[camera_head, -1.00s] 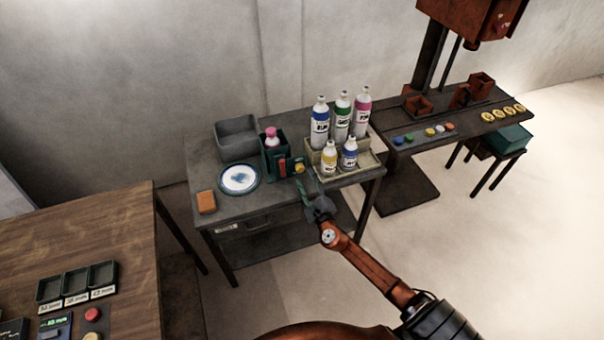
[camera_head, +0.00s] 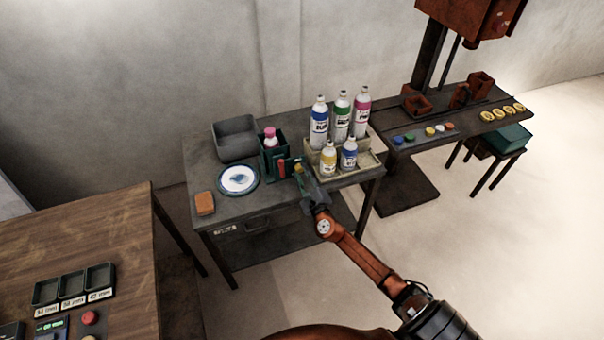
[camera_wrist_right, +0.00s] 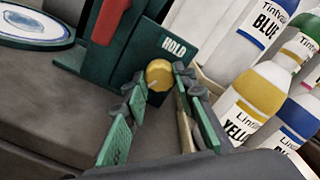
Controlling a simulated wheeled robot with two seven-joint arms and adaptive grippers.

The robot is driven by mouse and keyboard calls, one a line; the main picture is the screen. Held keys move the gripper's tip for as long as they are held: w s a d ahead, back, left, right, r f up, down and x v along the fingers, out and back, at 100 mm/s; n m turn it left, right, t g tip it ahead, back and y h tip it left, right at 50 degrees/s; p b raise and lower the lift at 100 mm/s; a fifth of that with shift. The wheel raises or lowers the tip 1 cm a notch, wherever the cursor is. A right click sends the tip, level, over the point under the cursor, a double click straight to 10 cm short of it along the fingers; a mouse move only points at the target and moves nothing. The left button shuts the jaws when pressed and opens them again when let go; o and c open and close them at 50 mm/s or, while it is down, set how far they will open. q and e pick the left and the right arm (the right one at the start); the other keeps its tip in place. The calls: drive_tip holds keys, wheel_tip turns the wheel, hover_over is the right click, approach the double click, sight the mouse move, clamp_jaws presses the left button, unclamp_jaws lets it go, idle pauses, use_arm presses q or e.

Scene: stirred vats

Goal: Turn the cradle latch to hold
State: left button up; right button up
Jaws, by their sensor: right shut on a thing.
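The dark green cradle (camera_head: 272,164) stands on the grey table and holds a pink-capped bottle (camera_head: 270,138). In the right wrist view its front plate (camera_wrist_right: 130,45) carries a HOLD label, a red lever and a round yellow knob (camera_wrist_right: 158,73) just below the label. The knob, which looks like the latch, also shows in the head view (camera_head: 298,167). My right gripper (camera_wrist_right: 156,84) has its fingertips on both sides of the knob and is shut on it. The gripper also shows in the head view (camera_head: 303,178). My left gripper is not in view.
Tall and small labelled bottles (camera_head: 340,118) stand in a beige tray (camera_head: 366,162) close right of the gripper. A white-and-blue plate (camera_head: 256,184), an orange block (camera_head: 204,203) and a grey bin (camera_head: 252,142) are to the left. The table's front is clear.

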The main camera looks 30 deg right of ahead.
drive_tip(key=c, duration=0.4)
